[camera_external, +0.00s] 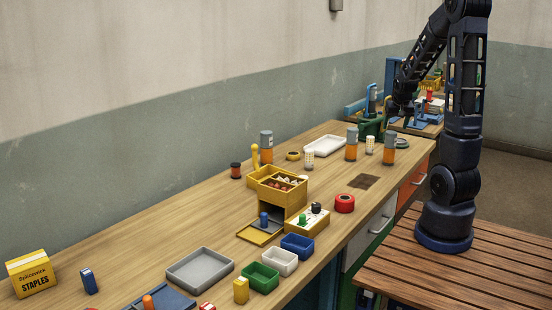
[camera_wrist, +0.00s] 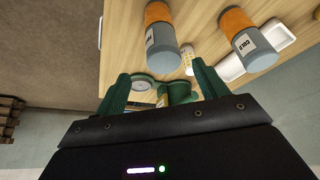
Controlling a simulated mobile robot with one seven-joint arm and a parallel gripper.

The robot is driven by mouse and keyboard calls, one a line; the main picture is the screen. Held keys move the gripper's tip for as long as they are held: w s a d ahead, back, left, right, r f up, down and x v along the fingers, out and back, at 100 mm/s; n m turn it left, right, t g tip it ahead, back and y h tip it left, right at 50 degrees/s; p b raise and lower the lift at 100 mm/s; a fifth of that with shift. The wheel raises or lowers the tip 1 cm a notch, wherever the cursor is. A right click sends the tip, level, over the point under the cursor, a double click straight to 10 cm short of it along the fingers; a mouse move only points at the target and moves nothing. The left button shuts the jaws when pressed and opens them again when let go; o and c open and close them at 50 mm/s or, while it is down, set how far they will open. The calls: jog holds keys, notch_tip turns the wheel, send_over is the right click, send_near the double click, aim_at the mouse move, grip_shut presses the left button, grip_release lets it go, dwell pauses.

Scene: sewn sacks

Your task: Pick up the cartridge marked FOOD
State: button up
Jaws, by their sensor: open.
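Three grey-and-orange cartridges stand upright on the bench: one near the front edge (camera_external: 389,149), one left of it (camera_external: 351,144) and one farther back (camera_external: 266,147). The wrist view shows two, a left one (camera_wrist: 161,45) and a right one (camera_wrist: 248,42). Their grey parts carry small dark lettering; the right one looks like GOLD or COLD, the left one is too small to read surely. I cannot tell which is FOOD. My gripper (camera_external: 389,111) is above the bench's far end. Its green fingers (camera_wrist: 162,84) are apart with nothing held, short of both cartridges.
White dotted shakers (camera_external: 309,159), a white tray (camera_external: 325,146) and a green ring (camera_external: 402,143) stand around the cartridges. Green equipment (camera_external: 370,128) is close by the gripper. The back-left bench is mostly clear.

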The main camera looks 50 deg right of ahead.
aim_at(390, 141)
jog(key=shift+a+x, duration=0.15)
jog(key=shift+x, duration=2.35)
jog(key=shift+a+x, duration=0.2)
jog(key=shift+x, duration=2.3)
jog(key=shift+f, duration=0.1)
jog(key=c, duration=1.3)
